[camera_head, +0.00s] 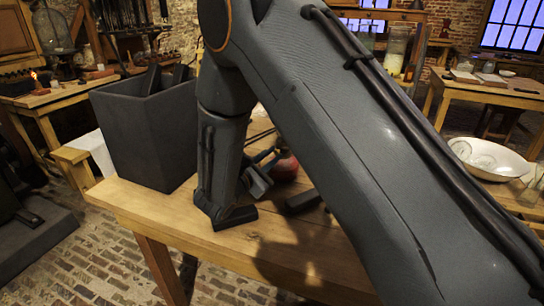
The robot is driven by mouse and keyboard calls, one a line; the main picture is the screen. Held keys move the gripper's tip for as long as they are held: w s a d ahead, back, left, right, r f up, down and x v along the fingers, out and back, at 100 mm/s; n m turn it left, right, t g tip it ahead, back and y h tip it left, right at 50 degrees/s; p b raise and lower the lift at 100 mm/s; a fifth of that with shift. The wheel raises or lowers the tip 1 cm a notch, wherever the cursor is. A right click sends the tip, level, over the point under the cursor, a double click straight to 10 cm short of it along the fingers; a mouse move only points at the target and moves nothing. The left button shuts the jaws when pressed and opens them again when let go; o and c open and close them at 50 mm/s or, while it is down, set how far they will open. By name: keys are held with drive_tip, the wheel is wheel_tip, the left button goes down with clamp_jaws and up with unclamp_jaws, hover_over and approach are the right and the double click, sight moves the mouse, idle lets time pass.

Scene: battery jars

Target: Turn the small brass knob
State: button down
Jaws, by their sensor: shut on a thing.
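My gripper (257,178) shows only in part, low over the wooden table, just right of my grey wrist. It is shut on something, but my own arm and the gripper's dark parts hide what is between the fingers. I cannot make out the small brass knob anywhere in this view. A round red thing (286,167) sits close to the right of the gripper, partly covered by my arm. I cannot tell whether the two touch.
A tall dark grey bin (145,135) stands at the left of the wooden table (130,197). A small dark block (303,201) lies right of the gripper. A white bowl (487,158) stands at the far right. The table's front left edge is clear.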

drive_tip(key=shift+n, duration=1)
drive_tip(key=c, duration=1.7)
unclamp_jaws()
drive_tip(key=shift+o, duration=0.2)
drive_tip(key=v, duration=0.8)
drive_tip(key=shift+b, duration=0.4)
drive_tip(key=shift+w, duration=0.1)
